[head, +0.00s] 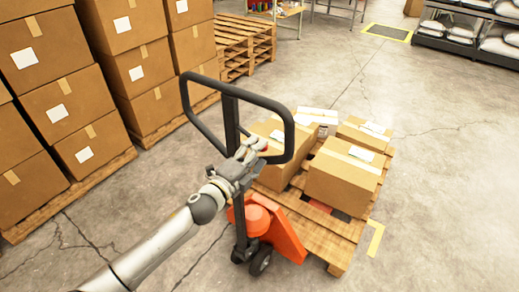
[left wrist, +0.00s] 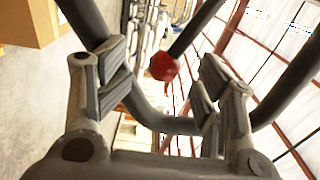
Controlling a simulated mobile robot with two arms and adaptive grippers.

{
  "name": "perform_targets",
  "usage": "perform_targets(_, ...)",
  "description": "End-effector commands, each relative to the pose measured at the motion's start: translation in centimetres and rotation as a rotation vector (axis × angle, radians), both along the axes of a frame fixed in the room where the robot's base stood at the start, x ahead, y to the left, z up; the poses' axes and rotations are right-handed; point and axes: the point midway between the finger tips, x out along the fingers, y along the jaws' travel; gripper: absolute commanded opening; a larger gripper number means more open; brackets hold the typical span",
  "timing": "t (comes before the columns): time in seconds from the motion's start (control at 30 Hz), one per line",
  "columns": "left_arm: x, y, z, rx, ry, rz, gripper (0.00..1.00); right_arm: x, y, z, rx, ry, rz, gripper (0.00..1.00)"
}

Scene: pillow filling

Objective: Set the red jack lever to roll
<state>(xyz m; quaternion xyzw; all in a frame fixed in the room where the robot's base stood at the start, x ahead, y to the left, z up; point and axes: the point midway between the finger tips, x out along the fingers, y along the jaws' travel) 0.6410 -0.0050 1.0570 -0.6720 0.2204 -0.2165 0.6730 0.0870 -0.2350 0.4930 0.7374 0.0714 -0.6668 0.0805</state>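The red jack lever knob (left wrist: 164,67) shows in the left wrist view at the end of a dark rod, in the gap between my fingers. In the head view only a small bit of red (head: 265,149) shows by the fingertips. My left gripper (head: 256,150) is open at the handle of the orange pallet jack (head: 262,222), with a finger on either side of the knob in the picture. I see gaps beside the knob and cannot tell its distance from the fingers. The black loop handle (head: 184,103) stands upright around the gripper area. My right gripper is not in view.
The jack stands at a wooden pallet (head: 340,262) loaded with several cardboard boxes (head: 342,178). Stacked boxes (head: 60,105) on pallets fill the left side. Empty pallets (head: 240,45) stand behind, and a shelf with white sacks (head: 460,30) at the back right. Open floor lies right.

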Motion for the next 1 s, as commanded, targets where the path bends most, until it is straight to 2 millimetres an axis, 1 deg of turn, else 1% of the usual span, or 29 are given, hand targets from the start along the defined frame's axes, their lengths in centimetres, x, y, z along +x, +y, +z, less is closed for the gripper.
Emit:
perform_targets(0.03,0.68,-0.47,1.19,-0.012,-0.017,0.0,0.5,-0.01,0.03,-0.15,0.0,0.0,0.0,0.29)
perform_targets(0.07,0.85,-0.59,1.24,-0.012,-0.018,0.0,0.5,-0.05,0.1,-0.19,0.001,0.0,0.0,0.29)
perform_targets(0.3,1.48,-1.06,1.04,-0.009,-0.014,0.0,0.5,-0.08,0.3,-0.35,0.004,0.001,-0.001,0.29)
perform_targets(0.6,1.46,-1.11,0.89,-0.008,-0.011,-0.001,0.5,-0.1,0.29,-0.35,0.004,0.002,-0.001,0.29)
perform_targets(0.63,1.45,-1.1,0.88,-0.008,-0.011,-0.001,0.47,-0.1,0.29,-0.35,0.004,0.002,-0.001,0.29)
perform_targets(0.77,1.44,-1.11,0.87,-0.008,-0.011,-0.001,0.31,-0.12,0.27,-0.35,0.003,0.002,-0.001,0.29)
perform_targets(0.8,1.44,-1.11,0.88,-0.008,-0.011,-0.002,0.28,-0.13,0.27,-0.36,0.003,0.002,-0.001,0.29)
perform_targets(1.0,1.43,-1.12,1.1,-0.009,-0.012,-0.002,0.28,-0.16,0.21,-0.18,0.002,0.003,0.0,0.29)
